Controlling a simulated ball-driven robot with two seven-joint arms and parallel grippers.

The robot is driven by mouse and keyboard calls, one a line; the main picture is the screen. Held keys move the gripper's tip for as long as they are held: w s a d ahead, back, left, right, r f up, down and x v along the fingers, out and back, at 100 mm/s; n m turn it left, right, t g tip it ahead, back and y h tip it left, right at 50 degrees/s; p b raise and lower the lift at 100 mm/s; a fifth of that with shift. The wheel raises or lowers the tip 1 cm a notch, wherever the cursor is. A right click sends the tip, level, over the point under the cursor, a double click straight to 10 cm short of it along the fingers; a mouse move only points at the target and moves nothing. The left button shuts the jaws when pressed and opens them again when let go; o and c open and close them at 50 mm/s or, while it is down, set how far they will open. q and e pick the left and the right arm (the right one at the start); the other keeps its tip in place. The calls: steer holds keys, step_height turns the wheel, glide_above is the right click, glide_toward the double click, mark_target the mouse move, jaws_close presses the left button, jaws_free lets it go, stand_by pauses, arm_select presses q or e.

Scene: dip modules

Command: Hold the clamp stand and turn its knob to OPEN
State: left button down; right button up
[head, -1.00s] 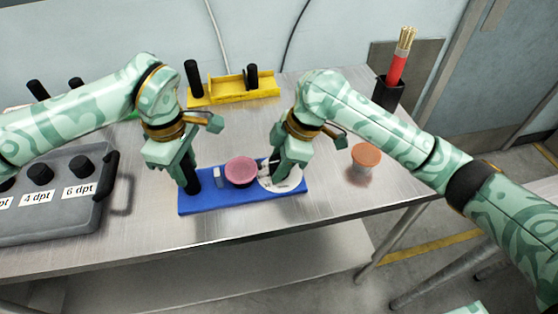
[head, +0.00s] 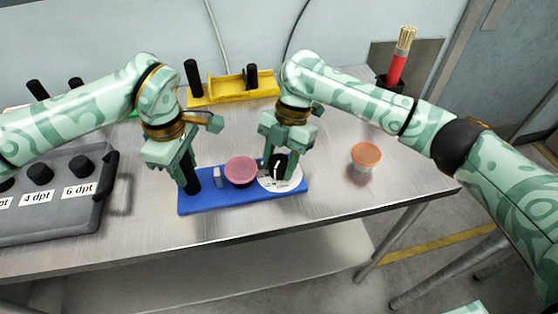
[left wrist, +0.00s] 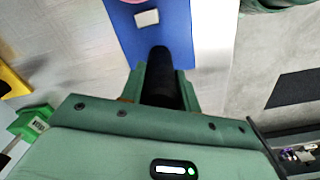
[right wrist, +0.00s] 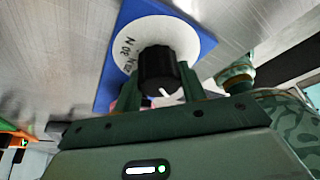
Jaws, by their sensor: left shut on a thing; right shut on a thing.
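The clamp stand is a blue base (head: 225,203) on the metal table, with a black post at its left end, a pink round piece (head: 241,170) in the middle and a white dial (head: 284,184) at its right. My left gripper (head: 188,180) is shut on the black post (left wrist: 160,75). My right gripper (head: 279,160) is shut on the black knob (right wrist: 157,68) over the dial. In the right wrist view the knob has a white pointer mark, and the dial (right wrist: 127,50) shows lettering that I cannot fully read, partly hidden by the knob.
A grey case (head: 50,215) with black knobs and dpt labels stands at the left. A yellow stand (head: 232,97) is at the back. An orange-topped cup (head: 365,156) stands right of the blue base. A red bundle holder (head: 397,68) is at the back right.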

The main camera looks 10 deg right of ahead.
steer(key=n+h, duration=0.1)
steer(key=n, duration=0.2)
steer(key=n+g+h, duration=0.1)
steer(key=n, duration=0.3)
steer(key=shift+g, duration=0.3)
stand_by(0.4)
steer(key=o, duration=1)
steer(key=shift+r, duration=0.1)
steer(key=v, duration=1.2)
steer(key=shift+s+a, duration=0.1)
steer(key=shift+a, duration=0.1)
